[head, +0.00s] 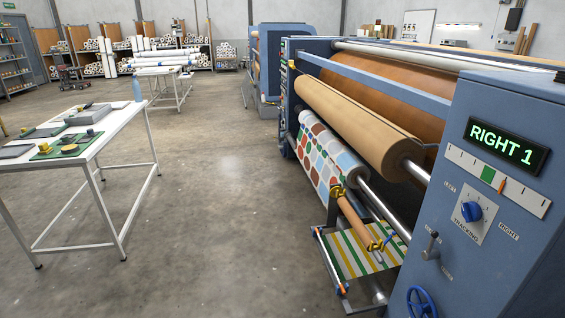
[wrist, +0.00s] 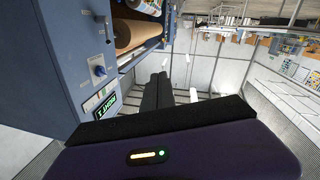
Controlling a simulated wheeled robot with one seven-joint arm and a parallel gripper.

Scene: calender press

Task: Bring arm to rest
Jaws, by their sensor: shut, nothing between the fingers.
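My gripper (wrist: 159,78) shows in the wrist view as two dark fingers lying close together, shut and empty. It points into open air beside the blue press panel. The dark wrist housing (wrist: 180,150) with a lit strip fills the bottom of that view. My arm and gripper do not show in the head view. The calender press (head: 350,110) fills the right of the head view. Its display (head: 501,144) reads RIGHT 1. The tracking knob (head: 470,211) sits below it, and the knob also shows in the wrist view (wrist: 99,70).
A white table (head: 104,135) with small tools stands at the left. A blue handwheel (head: 421,302) and a lever (head: 431,245) are on the press's near panel. A patterned fabric roll (head: 325,155) hangs under a tan roll (head: 350,122). The concrete floor (head: 220,220) between table and press is clear.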

